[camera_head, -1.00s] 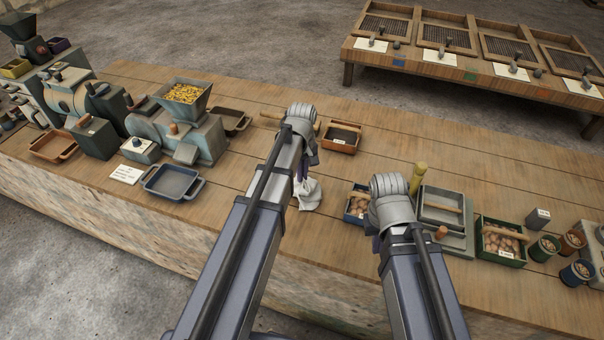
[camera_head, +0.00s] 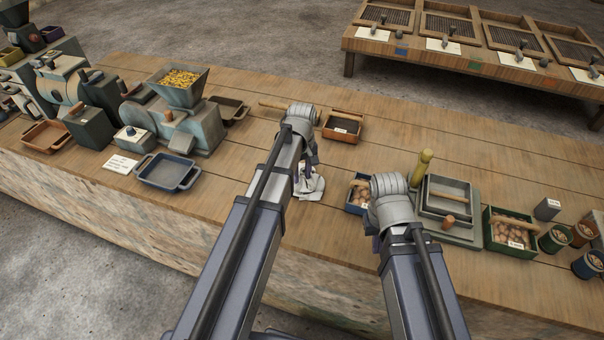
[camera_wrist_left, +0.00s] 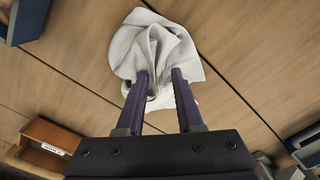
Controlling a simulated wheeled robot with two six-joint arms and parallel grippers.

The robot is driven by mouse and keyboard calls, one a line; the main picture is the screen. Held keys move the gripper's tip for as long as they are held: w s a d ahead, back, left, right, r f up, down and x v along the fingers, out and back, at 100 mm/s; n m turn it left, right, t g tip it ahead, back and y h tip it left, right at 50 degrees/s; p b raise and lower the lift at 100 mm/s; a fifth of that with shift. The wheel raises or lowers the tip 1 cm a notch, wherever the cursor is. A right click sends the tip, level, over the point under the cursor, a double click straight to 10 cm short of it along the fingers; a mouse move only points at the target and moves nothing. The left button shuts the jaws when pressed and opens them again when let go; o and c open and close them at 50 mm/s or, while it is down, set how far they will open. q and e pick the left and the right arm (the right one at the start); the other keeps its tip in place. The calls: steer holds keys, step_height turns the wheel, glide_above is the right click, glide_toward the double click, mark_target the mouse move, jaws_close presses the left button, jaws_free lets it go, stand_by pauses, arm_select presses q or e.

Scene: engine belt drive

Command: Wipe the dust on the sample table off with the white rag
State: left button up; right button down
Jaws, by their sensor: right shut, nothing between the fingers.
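A crumpled white rag (camera_head: 314,190) lies on the long wooden bench, below my left gripper (camera_head: 306,172). In the left wrist view, the rag (camera_wrist_left: 152,48) has a raised fold between the purple fingers of my left gripper (camera_wrist_left: 161,76). These fingers stand apart, and I see no clear grip on the cloth. My right arm's wrist is over the bench near a small blue box of round brown items. My right gripper (camera_head: 371,224) is shut and empty, mostly hidden behind the wrist. I cannot make out dust on any surface or tell which table is the sample table.
A low wooden table (camera_head: 455,59) with mesh-bottomed frames stands at the back right. On the bench, a blue tray (camera_head: 166,172) and grinders are left, a small wooden box (camera_head: 342,127) is beyond the rag, and a green crate (camera_head: 511,232) and tins are right. Bare planks surround the rag.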

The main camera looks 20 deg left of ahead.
arm_select(q)
steer(key=o, duration=1)
steer(key=shift+f, duration=0.15)
arm_select(e)
steer(key=shift+f, duration=0.15)
